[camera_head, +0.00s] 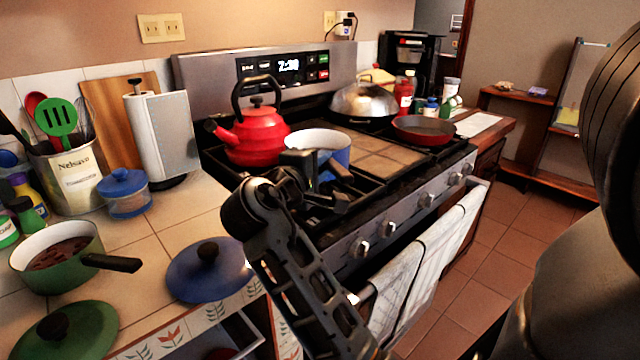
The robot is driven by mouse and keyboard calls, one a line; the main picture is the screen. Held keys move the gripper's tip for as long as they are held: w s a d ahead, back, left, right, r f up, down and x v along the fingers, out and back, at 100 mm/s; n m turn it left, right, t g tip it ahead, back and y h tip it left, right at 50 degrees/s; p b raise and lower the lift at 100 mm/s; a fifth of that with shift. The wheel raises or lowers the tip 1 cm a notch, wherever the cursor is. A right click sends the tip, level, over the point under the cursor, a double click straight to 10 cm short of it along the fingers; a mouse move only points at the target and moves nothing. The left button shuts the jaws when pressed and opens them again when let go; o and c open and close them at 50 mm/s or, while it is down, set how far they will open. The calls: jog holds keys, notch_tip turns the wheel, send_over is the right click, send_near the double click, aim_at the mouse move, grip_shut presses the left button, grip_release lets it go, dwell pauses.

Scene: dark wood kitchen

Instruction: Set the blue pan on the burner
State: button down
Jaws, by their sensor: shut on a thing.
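The blue pan (338,152), blue outside and white inside, is over the left part of the stove (372,225), just right of the red kettle (258,135). My gripper (312,180) is shut on the blue pan at its near side, where the handle is mostly hidden behind the gripper. I cannot tell whether the pan's base touches the grate. The burner under it is hidden by the pan and my gripper.
A red frying pan (423,130) and a domed lidded pan (365,104) occupy the right burners. A blue lid (208,268), green pot (58,254) and green lid (66,332) lie on the left counter. Towels (432,250) hang from the oven handle.

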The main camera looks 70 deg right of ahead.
jog(key=shift+f, duration=1.9)
jog(key=shift+f, duration=0.2)
jog(key=c, duration=1)
grip_release()
jog(key=shift+r, duration=0.2)
jog(key=v, duration=1.2)
jog(key=shift+b, duration=0.4)
